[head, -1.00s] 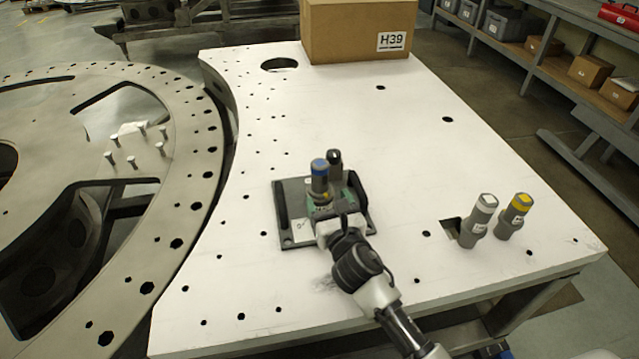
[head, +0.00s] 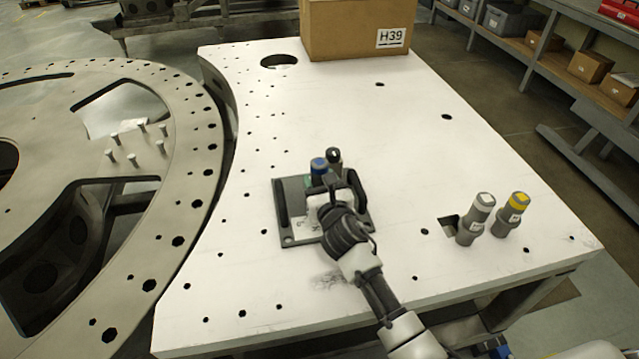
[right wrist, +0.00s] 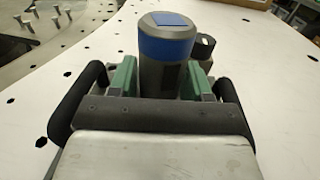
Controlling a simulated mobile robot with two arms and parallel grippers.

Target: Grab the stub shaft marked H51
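A grey stub shaft with a blue band and blue top patch (head: 318,164) stands upright at the dark fixture (head: 281,203) on the white table. It fills the middle of the right wrist view (right wrist: 163,55). I cannot read H51 on it. My right gripper (head: 335,185) is at this shaft, with its green pads (right wrist: 160,82) on either side, very close to it. Whether they press on it I cannot tell. A dark-topped shaft (head: 334,158) stands just behind. White-topped (head: 476,218) and yellow-topped (head: 511,214) shafts stand at the right. My left gripper is not in view.
A cardboard box marked H39 (head: 350,30) sits at the back of the white table (head: 400,150). A large grey ring plate (head: 190,150) with several upright pins lies to the left. The table between box and fixture is clear.

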